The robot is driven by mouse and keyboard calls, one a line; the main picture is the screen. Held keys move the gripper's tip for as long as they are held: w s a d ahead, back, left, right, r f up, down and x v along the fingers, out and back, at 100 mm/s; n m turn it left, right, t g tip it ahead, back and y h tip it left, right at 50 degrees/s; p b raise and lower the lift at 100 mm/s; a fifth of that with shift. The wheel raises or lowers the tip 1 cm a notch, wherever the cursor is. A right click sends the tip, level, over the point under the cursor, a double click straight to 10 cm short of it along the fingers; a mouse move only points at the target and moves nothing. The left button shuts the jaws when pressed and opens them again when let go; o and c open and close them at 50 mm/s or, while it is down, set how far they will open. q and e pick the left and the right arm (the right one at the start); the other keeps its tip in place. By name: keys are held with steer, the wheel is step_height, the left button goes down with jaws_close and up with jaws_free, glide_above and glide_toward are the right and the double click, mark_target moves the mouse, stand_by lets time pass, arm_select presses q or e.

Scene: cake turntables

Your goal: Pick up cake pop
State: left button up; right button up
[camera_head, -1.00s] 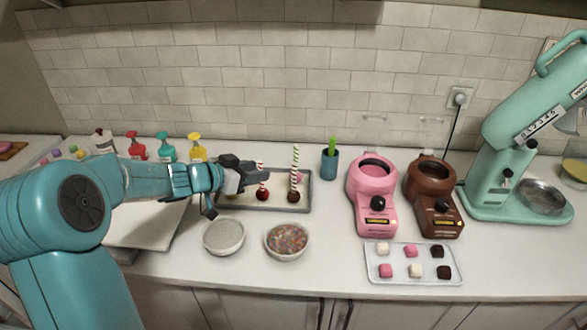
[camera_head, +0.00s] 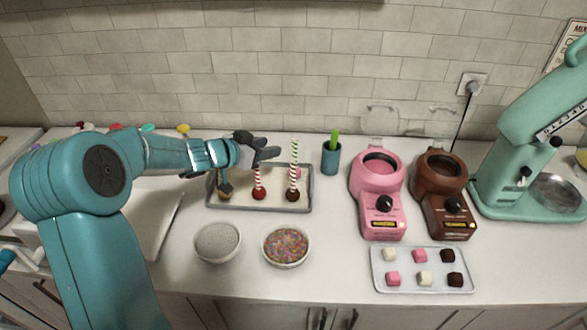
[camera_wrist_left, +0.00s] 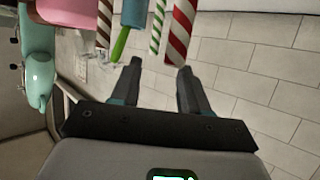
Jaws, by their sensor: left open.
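Cake pops stand stick-up on a grey tray (camera_head: 222,207). A red cake pop (camera_head: 258,193) has a red-and-white striped stick, and a dark brown one (camera_head: 293,194) stands to its right. A pink one (camera_head: 298,173) is partly hidden behind, and another (camera_head: 224,193) is at the tray's left. My left gripper (camera_head: 268,152) is open and empty, near the top of the red cake pop's stick. In the left wrist view, the red-and-white stick (camera_wrist_left: 180,32) ends by the right fingertip of the gripper (camera_wrist_left: 160,70); green-and-white (camera_wrist_left: 157,25) and brown-and-white (camera_wrist_left: 104,22) sticks stand beyond.
A sprinkle bowl (camera_head: 286,246) and a bowl of pale grains (camera_head: 217,242) stand in front of the tray. A teal cup (camera_head: 331,158), pink melter (camera_head: 379,190) and brown melter (camera_head: 437,190) are to the right. A tray of cubes (camera_head: 378,272) lies before the melters.

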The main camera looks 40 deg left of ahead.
mark_target(295, 143)
arm_select(q)
steer(key=x, duration=0.6)
steer(key=d+x, duration=0.1)
steer(key=x, duration=0.3)
steer(key=shift+r+p, duration=0.35)
steer(key=shift+p, duration=0.05)
steer(key=shift+w+d+f, duration=0.1)
steer(key=shift+w, duration=0.2)
steer(key=shift+w+f, duration=0.1)
steer(key=shift+c, duration=0.3)
steer(key=c, duration=0.5)
jaws_close()
